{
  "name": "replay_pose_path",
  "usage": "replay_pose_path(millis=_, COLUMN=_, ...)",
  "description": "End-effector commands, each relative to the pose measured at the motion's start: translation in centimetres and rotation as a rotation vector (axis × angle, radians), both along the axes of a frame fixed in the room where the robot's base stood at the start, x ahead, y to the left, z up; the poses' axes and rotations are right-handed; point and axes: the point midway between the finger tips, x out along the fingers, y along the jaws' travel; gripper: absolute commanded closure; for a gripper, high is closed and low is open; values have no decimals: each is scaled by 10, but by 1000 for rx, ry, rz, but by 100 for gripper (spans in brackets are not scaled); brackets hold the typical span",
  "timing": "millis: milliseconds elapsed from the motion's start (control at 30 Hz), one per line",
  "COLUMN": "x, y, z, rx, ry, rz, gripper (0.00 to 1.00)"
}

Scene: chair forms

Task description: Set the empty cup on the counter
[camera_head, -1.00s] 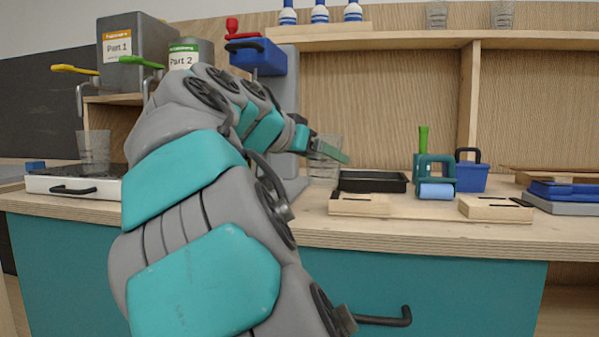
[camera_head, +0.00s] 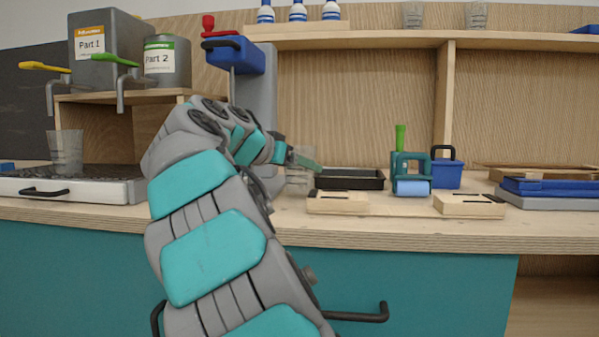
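A clear cup (camera_head: 299,181) is on or just above the wooden counter (camera_head: 420,230), at the foot of the grey dispenser stand. My gripper (camera_head: 304,161) is at this cup, with a teal finger across its upper part. The finger and my wrist hide part of the cup. I cannot tell whether the fingers are closed on it or whether its base touches the counter. Another clear cup (camera_head: 65,153) stands upright on the grated tray at the left.
A black tray (camera_head: 349,179), wooden blocks (camera_head: 337,203), a teal roller holder (camera_head: 411,175) and a blue bin (camera_head: 447,174) stand right of the cup. A grey dispenser stand (camera_head: 258,95) rises behind my wrist. The counter's front strip is mostly clear.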

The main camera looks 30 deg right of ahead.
Motion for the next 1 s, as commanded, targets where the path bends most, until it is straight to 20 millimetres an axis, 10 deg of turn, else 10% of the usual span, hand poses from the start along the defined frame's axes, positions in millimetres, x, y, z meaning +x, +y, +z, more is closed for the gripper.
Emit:
replay_pose_path(millis=500, x=0, y=0, z=-15, rx=-1, ry=-1, rz=1, gripper=55)
replay_pose_path(millis=533, x=0, y=0, z=-14, rx=-1, ry=-1, rz=1, gripper=21)
replay_pose_path(millis=700, x=0, y=0, z=-13, rx=-1, ry=-1, rz=1, gripper=2)
replay_pose_path(millis=1000, x=0, y=0, z=-11, rx=-1, ry=-1, rz=1, gripper=0)
